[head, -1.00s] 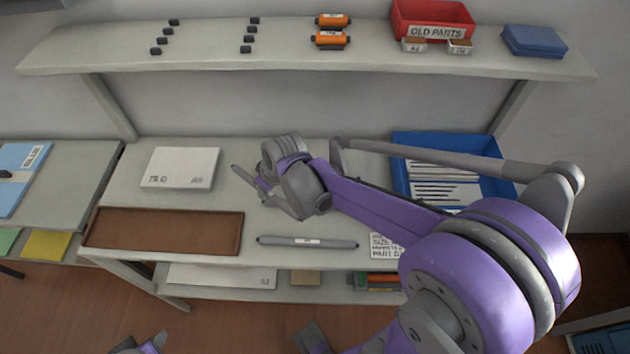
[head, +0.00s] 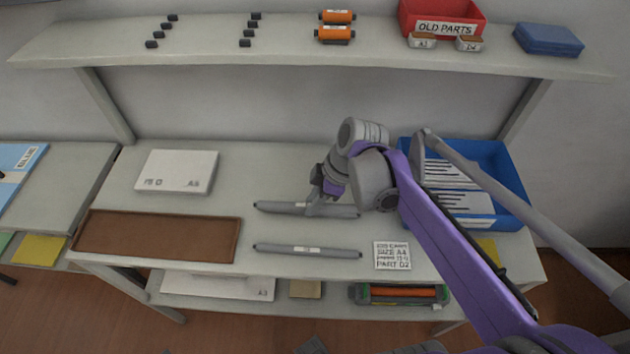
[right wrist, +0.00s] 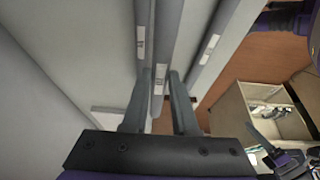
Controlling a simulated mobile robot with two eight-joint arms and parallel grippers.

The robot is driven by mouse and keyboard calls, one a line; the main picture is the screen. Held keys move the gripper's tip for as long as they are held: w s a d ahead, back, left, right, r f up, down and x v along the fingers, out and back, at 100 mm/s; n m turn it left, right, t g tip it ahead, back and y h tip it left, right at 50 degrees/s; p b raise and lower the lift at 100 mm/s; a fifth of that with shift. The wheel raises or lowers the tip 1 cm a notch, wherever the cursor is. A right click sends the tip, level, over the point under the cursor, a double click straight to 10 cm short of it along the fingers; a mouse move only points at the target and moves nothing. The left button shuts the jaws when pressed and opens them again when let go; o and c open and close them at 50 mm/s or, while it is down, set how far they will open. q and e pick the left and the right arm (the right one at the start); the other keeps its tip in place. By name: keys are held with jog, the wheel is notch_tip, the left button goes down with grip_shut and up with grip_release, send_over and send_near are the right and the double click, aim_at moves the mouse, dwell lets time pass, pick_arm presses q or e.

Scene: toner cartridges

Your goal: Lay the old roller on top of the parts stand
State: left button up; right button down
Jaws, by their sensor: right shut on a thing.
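Two slim grey rollers with white labels lie nearly parallel in the head view. My right gripper (head: 322,203) is shut on the rear roller (head: 283,207), near its middle. That roller also shows between the fingers in the right wrist view (right wrist: 167,35). I cannot tell whether the held roller touches the table. Nothing is clearly marked as the parts stand. My left gripper is not clearly seen.
A brown tray (head: 85,235) lies at the table's front left, a white box (head: 178,170) behind it. A blue bin (head: 518,195) stands at the right, a printed card (head: 392,256) nearby. Above are a shelf (head: 350,58) and a red OLD PARTS bin (head: 440,12).

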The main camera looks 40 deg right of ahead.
send_over(310, 188)
jog(key=s, duration=0.2)
jog(key=shift+w+d+f, duration=0.2)
jog(key=shift+d+f, duration=0.05)
jog(key=shift+f, duration=0.25)
jog(key=shift+w+d+f, duration=0.2)
jog(key=shift+d+f, duration=0.05)
jog(key=shift+f, duration=0.25)
notch_tip(310, 188, down, 5)
jog(key=shift+r+b, duration=0.15)
jog(key=shift+b, duration=0.35)
jog(key=shift+w, duration=0.1)
jog(key=shift+f, duration=0.3)
jog(key=c, duration=0.7)
grip_release()
jog(key=p+v, duration=0.1)
jog(key=v, duration=0.7)
